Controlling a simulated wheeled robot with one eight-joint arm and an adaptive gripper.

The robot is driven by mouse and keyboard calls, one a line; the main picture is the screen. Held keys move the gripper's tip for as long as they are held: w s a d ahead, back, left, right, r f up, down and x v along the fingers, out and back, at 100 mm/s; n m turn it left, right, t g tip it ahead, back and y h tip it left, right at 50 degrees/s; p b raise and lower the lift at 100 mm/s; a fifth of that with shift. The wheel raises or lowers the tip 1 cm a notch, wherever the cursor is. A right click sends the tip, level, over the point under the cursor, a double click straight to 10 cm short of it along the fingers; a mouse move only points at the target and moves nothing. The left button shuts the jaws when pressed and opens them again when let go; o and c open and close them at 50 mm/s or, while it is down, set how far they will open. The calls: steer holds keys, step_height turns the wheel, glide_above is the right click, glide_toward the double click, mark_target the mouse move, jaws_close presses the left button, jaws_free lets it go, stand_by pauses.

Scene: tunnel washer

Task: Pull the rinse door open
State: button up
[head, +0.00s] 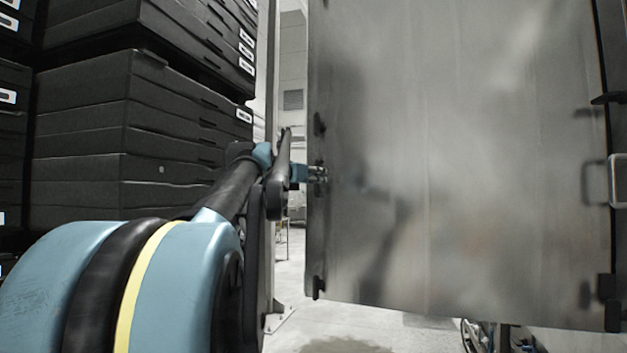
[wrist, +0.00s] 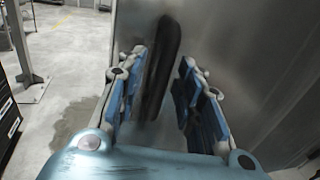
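A large brushed-metal door panel (head: 460,150) fills the right half of the head view; I take it as the rinse door. It also fills the upper right of the wrist view (wrist: 250,50). My gripper (head: 318,174) is at the panel's left edge, about mid-height. In the wrist view, a dark upright handle (wrist: 168,45) stands between the blue-padded fingers of my gripper (wrist: 163,78). The fingers are apart, with a visible gap on the right of the handle. The handle looks nearer the left finger; I cannot tell whether they touch.
Stacked black crates (head: 150,130) stand on the left, close to my arm. A metal loop handle (head: 617,181) is at the far right. Pale floor (head: 340,325) shows below the panel. A grey post (wrist: 22,45) stands at the left in the wrist view.

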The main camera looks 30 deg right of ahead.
steer(key=shift+s, duration=0.15)
steer(key=shift+a, duration=0.1)
steer(key=v, duration=1.1)
steer(key=shift+a, duration=0.35)
stand_by(0.5)
steer(key=shift+s, duration=0.15)
stand_by(0.5)
steer(key=a+f+m+g+y, duration=0.2)
steer(key=f+m+y, duration=0.3)
steer(key=f, duration=1.1)
steer(key=a+f+m+g+y, duration=0.25)
steer(key=f+m, duration=0.45)
steer(key=f, duration=0.9)
steer(key=s+a+f+m+y, duration=0.2)
steer(key=a+f, duration=0.3)
steer(key=f, duration=0.3)
steer(key=s+a+f+m+y, duration=0.2)
steer(key=a+f+m, duration=0.3)
steer(key=f, duration=0.3)
steer(key=s+a+f+m+g+y, duration=0.1)
steer(key=a+f+m+y, duration=0.3)
steer(key=f, duration=0.4)
steer(key=shift+s+a+f+y, duration=0.2)
steer(key=shift+s+a+y, duration=0.2)
steer(key=shift+a, duration=0.3)
